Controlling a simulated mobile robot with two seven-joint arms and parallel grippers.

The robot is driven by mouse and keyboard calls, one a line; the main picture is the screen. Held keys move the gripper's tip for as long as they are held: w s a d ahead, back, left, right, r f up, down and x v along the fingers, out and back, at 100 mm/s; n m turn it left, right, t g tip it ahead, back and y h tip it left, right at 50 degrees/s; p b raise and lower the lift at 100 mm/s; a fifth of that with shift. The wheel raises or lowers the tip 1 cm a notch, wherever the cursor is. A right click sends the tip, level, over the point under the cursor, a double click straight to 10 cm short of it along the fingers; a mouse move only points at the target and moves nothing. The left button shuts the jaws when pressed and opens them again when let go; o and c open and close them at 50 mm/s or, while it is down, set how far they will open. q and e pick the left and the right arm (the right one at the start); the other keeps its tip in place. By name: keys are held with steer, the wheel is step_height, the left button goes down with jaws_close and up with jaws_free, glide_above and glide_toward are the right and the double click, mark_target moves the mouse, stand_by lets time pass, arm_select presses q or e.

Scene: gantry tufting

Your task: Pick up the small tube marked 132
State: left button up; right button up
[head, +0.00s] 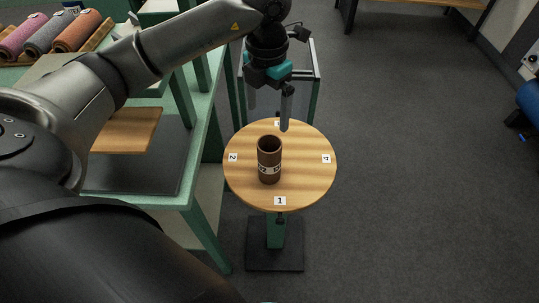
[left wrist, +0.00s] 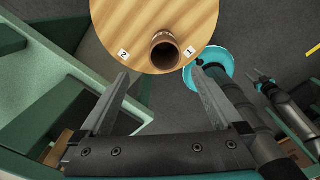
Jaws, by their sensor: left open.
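A small brown tube (head: 269,160) stands upright on a round wooden table (head: 305,180), left of its middle. A pale label goes round it, with characters too small to read surely. In the left wrist view the tube (left wrist: 165,52) shows its open end, near the table's rim between markers 2 and 1. My left gripper (head: 268,115) is open and empty, above the far side of the table and beyond the tube. In the left wrist view its fingers (left wrist: 161,73) are spread, with the tube ahead between their tips. What seems my right gripper (left wrist: 262,80) shows small at the right there.
Numbered markers lie round the table's rim, with marker 1 (head: 280,201) at the near side. A green bench (head: 210,150) stands close on the left, with several rolls (head: 45,36) at its back. Open grey floor (head: 420,150) lies to the right.

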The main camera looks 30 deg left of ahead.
mark_target(268, 141)
arm_select(q)
step_height(268, 141, down, 8)
steer(key=shift+d+f+b, duration=0.1)
steer(key=shift+f+b, duration=0.1)
steer(key=shift+b, duration=0.15)
steer(key=shift+s+d+f, duration=0.1)
steer(key=shift+d+f, duration=0.05)
steer(key=shift+f, duration=1.2)
steer(key=shift+s+d+f, duration=0.1)
steer(key=shift+d+f, duration=0.05)
steer(key=shift+f, duration=1.15)
steer(key=c, duration=1.3)
steer(key=shift+r, duration=0.2)
steer(key=shift+c, duration=0.2)
